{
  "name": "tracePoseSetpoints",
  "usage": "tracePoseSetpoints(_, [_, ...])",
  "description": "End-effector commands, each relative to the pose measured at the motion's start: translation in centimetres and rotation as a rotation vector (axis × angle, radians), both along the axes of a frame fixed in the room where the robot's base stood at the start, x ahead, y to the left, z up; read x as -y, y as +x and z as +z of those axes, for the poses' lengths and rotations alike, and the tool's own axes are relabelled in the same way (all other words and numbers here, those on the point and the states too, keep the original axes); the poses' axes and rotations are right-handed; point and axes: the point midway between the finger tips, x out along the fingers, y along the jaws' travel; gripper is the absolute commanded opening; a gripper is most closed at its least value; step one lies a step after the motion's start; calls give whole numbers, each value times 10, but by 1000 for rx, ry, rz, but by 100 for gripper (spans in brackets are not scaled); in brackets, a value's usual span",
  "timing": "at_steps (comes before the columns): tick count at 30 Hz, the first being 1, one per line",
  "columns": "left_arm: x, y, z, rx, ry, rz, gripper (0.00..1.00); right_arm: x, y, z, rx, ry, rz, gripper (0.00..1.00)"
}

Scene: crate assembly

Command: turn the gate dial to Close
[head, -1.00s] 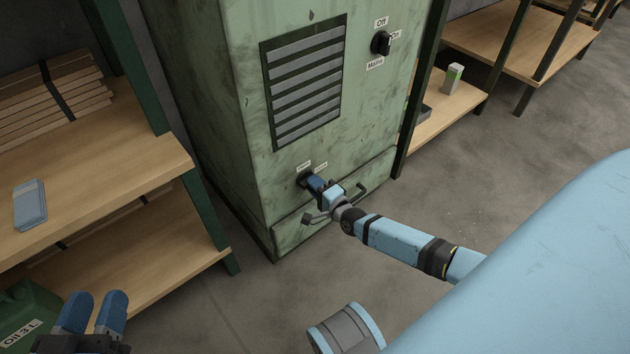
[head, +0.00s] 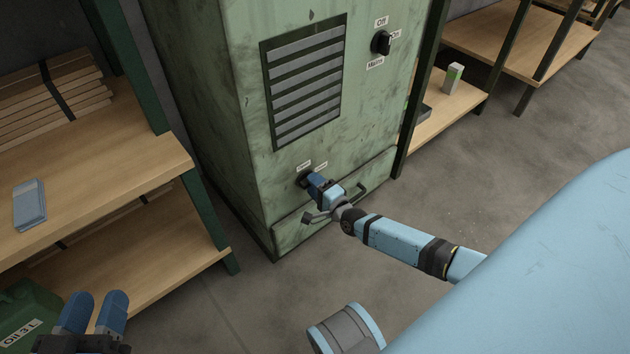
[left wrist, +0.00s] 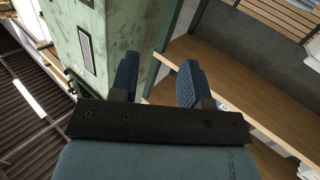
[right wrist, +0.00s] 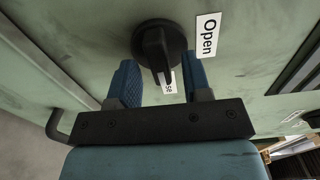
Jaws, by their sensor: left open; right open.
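The gate dial is a black round knob (right wrist: 158,42) with a raised ridge, low on the green cabinet's front. It also shows in the head view (head: 303,180), partly behind my gripper. In the right wrist view an Open label (right wrist: 207,37) is at its upper right. A second label (right wrist: 169,84), partly hidden, shows only "se"; the ridge appears to point down towards it. My right gripper (right wrist: 163,84) is open, its blue fingers on either side of the knob's lower part; contact cannot be told. My left gripper (head: 94,312) is open and empty at the lower left.
The green cabinet (head: 225,110) has a vent and, higher up, a Mains dial (head: 381,43). A drawer handle (head: 352,194) is beside my right gripper. A wooden shelf (head: 110,165) stands left, with a green oil can (head: 25,315) below. Open floor lies right.

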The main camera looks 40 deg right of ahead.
Motion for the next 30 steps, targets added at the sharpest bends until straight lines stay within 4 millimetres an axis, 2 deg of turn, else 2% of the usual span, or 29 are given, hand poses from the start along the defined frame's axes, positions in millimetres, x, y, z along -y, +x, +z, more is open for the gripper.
tracePoseSetpoints(5, [1, -1, 6, -19, -11, -4, 43, 2, -19, 2, -3, -1, 1, 45])
tracePoseSetpoints(14, [7, -10, 10, -121, -85, 5, 43, 7, -87, 3, -5, 0, 1, 45])
tracePoseSetpoints(18, [6, -11, 23, -76, -116, 18, 43, 9, -113, 2, -4, 1, 1, 45])
tracePoseSetpoints(24, [5, -10, 31, -45, -129, 24, 43, 10, -134, 1, -1, 0, 1, 45])
tracePoseSetpoints(30, [5, -10, 32, -37, -131, 25, 43, 11, -138, 0, 0, 0, 1, 45])
